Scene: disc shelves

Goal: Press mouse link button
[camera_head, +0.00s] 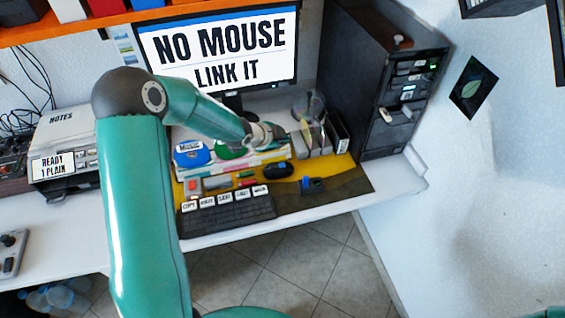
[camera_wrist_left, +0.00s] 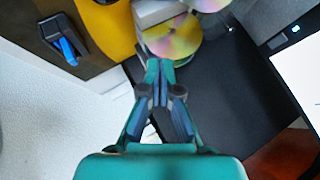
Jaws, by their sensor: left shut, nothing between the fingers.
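The monitor (camera_head: 222,48) in the head view reads "NO MOUSE LINK IT". A blue rounded thing labelled "MOUSE" (camera_head: 192,153) sits left of my left forearm. A dark mouse (camera_head: 277,168) lies on the yellow mat, below my left gripper in the picture. I cannot make out a link button on it. My left gripper (camera_head: 275,131) is at the end of the teal arm, left of the clear discs. In the wrist view the left gripper (camera_wrist_left: 158,68) is shut and empty, its tips overlapping a shiny disc (camera_wrist_left: 175,38) in the picture; I cannot tell whether they touch.
A keyboard (camera_head: 227,213) with labelled keys lies at the desk's front edge. A blue-and-black device (camera_head: 313,185) stands right of the mouse; it also shows in the wrist view (camera_wrist_left: 60,40). A black computer tower (camera_head: 395,100) stands behind right. A printer (camera_head: 65,145) is at left.

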